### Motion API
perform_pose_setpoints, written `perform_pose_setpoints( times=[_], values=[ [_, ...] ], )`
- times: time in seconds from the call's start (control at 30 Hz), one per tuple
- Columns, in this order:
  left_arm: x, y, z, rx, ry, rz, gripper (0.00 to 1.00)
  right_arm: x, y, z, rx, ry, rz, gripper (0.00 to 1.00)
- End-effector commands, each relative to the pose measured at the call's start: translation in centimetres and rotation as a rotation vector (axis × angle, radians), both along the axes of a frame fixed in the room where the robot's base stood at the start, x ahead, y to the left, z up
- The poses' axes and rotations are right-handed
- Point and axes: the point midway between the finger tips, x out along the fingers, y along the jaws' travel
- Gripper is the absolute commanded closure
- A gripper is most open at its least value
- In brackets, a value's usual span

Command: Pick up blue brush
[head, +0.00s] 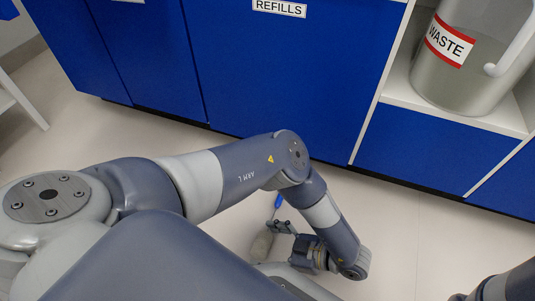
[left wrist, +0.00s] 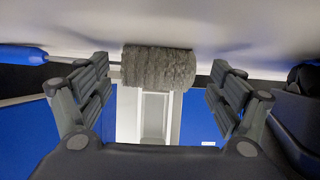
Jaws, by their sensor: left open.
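The blue brush lies on the pale floor in front of the cabinets. In the head view its blue handle (head: 278,201) points toward the cabinets, and its grey bristle head (head: 262,246) lies nearer to me. My left gripper (head: 284,228) is low beside it, over the middle of the brush. In the left wrist view the bristle head (left wrist: 158,68) shows between the open fingers of my left gripper (left wrist: 160,72), apart from both. The thin metal stem and blue handle (left wrist: 22,54) run off to the left there. My right gripper is not visible.
Blue cabinets (head: 285,70) with a "REFILLS" label stand behind the brush. A waste jug (head: 465,60) sits on a white shelf (head: 400,88) at upper right. A white table leg (head: 22,101) is at far left. The floor (head: 400,225) right of my left arm is clear.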

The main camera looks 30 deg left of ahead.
Motion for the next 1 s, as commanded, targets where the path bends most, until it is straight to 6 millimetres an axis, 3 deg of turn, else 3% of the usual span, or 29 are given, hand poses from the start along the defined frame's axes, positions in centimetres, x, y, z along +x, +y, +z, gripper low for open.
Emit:
perform_pose_setpoints(
  times=[0.27, 0.47, 0.83, 1.0],
  values=[
    [-0.1, 0.3, -0.1, 0.000, 0.000, -0.001, 0.14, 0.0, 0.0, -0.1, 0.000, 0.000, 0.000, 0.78],
    [-0.1, 0.3, -0.1, 0.000, 0.000, 0.000, 0.54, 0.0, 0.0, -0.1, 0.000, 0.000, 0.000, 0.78],
    [-0.1, 0.3, 0.0, -0.001, 0.000, 0.000, 0.54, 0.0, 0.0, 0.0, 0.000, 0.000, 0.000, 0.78],
    [-0.1, 0.3, 1.0, -0.001, 0.000, 0.000, 0.54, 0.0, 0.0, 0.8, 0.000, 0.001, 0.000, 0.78]
  ],
)
